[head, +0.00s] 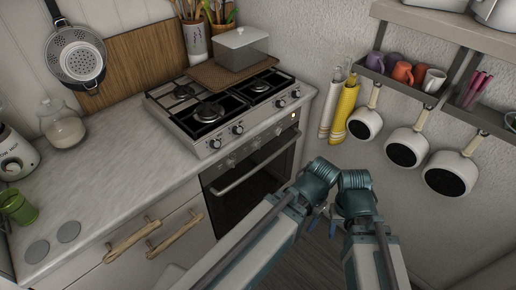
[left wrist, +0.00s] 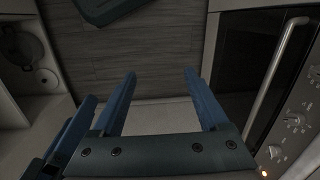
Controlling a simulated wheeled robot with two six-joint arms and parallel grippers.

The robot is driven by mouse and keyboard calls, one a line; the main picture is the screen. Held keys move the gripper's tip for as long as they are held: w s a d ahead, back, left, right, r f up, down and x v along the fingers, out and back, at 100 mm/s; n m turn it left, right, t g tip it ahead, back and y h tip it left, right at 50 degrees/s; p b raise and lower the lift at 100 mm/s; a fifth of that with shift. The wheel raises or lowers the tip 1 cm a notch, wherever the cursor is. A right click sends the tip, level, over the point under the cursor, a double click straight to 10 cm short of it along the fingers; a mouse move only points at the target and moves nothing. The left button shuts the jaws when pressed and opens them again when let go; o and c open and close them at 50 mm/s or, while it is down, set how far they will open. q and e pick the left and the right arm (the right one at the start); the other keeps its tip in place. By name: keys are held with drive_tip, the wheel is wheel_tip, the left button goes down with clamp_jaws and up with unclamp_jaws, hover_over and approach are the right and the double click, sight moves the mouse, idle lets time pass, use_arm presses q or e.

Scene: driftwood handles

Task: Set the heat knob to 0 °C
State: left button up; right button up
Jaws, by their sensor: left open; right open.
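The stove front (head: 250,135) carries several knobs on its upper edge, and more pale knobs (head: 257,147) sit on the oven panel below. I cannot read their markings or tell which is the heat knob. In the left wrist view, knobs (left wrist: 294,121) show on the panel at the right, with a lit orange lamp below them. My left gripper (left wrist: 160,75) is open and empty, with the oven handle and panel to its right. My right gripper (head: 332,220) is low in front of the oven, open, partly hidden by my arms. Neither gripper touches a knob.
The oven handle (head: 250,172) sticks out below the panel. Counter drawers with driftwood handles (head: 172,232) stand at the left. Hanging pans (head: 403,148) and a mug shelf line the right wall. A lidded pot (head: 240,48) stands behind the burners.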

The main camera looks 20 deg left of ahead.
idle(0.3)
use_arm(q)
drive_tip(key=w+a+f+n+b, duration=0.1)
drive_tip(key=w+a+f+b, duration=0.15)
drive_tip(key=f+b, duration=0.75)
drive_tip(key=w+a+f+n+b, duration=0.15)
drive_tip(key=a+f+b, duration=0.25)
drive_tip(key=f+b, duration=0.65)
drive_tip(key=m+t+y+b, duration=0.7)
drive_tip(key=m+y+b, duration=0.3)
drive_tip(key=m+y, duration=0.45)
approach(259, 148)
drive_tip(key=shift+y, duration=0.45)
drive_tip(key=x, duration=0.6)
drive_tip(key=f+x, duration=0.1)
drive_tip(key=x, duration=0.2)
drive_tip(key=shift+w, duration=0.25)
